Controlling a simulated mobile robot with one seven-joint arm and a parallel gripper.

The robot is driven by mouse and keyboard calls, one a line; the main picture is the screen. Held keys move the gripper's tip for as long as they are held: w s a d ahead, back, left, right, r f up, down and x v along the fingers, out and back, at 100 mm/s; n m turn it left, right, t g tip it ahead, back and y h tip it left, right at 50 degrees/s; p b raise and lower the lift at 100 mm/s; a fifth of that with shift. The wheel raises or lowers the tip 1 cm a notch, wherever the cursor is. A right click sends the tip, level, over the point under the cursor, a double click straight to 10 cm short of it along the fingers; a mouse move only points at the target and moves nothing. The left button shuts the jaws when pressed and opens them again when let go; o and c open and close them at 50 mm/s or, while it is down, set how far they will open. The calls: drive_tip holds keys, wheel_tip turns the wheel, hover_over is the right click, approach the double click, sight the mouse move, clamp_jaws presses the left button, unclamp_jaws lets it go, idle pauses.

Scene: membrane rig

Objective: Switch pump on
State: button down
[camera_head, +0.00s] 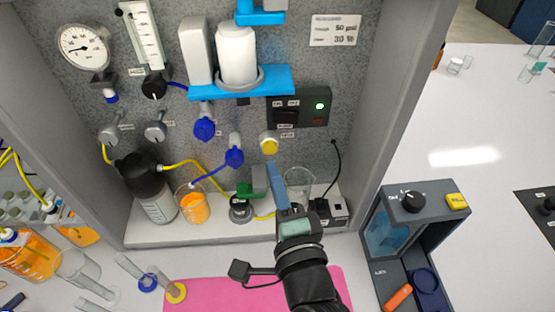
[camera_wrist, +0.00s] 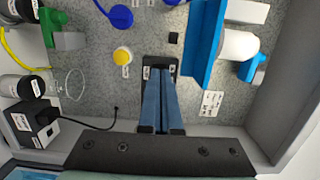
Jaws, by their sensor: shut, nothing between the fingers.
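A black switch box (camera_head: 313,107) is fixed to the grey speckled back panel, below the blue shelf. A dark switch (camera_head: 286,117) sits on its left side, with small labels above and below. A green lamp (camera_head: 319,106) glows on its right side. My gripper (camera_head: 271,164) has its blue fingers together, with tips just below the yellow knob in the head view. In the wrist view, my gripper (camera_wrist: 160,72) points at the black switch box (camera_wrist: 172,62) and hides most of it. I cannot tell whether the tips touch it or how the switch is set.
A yellow knob (camera_head: 269,143) and blue valves (camera_head: 204,128) are close by on the panel. The blue shelf (camera_head: 240,83) carries a white filter housing (camera_head: 237,55) above. A glass beaker (camera_head: 299,184) and a black-and-white box (camera_head: 328,212) stand below, near my arm.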

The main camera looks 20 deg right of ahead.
drive_tip(key=shift+s+a+r, duration=0.1)
drive_tip(key=shift+s+a, duration=0.15)
drive_tip(key=shift+s, duration=0.2)
drive_tip(key=shift+s+a, duration=0.2)
drive_tip(key=shift+s, duration=0.25)
drive_tip(key=shift+s, duration=0.1)
